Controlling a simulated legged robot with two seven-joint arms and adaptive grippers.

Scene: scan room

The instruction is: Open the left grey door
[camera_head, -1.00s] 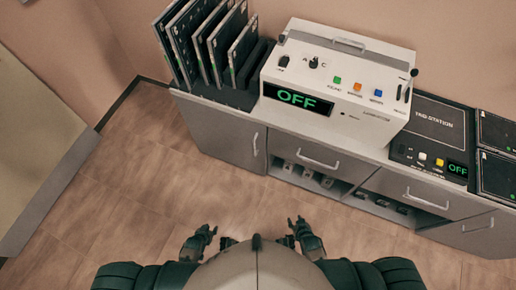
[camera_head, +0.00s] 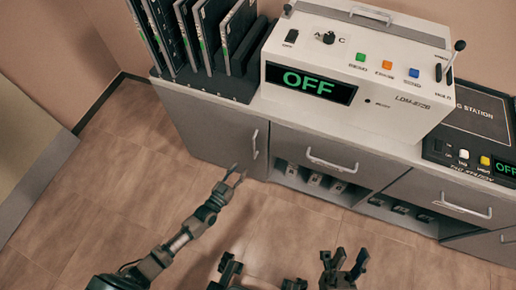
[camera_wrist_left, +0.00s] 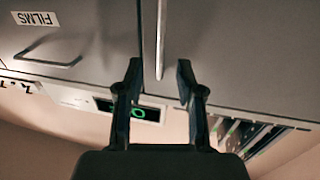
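The left grey door (camera_head: 215,128) is shut at the cabinet's left end. Its upright metal handle (camera_head: 255,144) is near the door's right edge. My left gripper (camera_head: 236,172) is open and reaches up near the handle's lower end. In the left wrist view, which looks upside down, the handle (camera_wrist_left: 161,40) lies in line with the gap between the open fingers (camera_wrist_left: 159,72). I cannot tell whether they touch it. My right gripper (camera_head: 345,258) is held low near my body; its fingers look apart and empty.
A white control box (camera_head: 352,70) with an OFF display stands on the cabinet, beside dark upright plates (camera_head: 200,35). To the door's right are drawers with handles (camera_head: 330,163) above open shelves (camera_head: 312,183). Clear floor (camera_head: 120,170) lies before the door.

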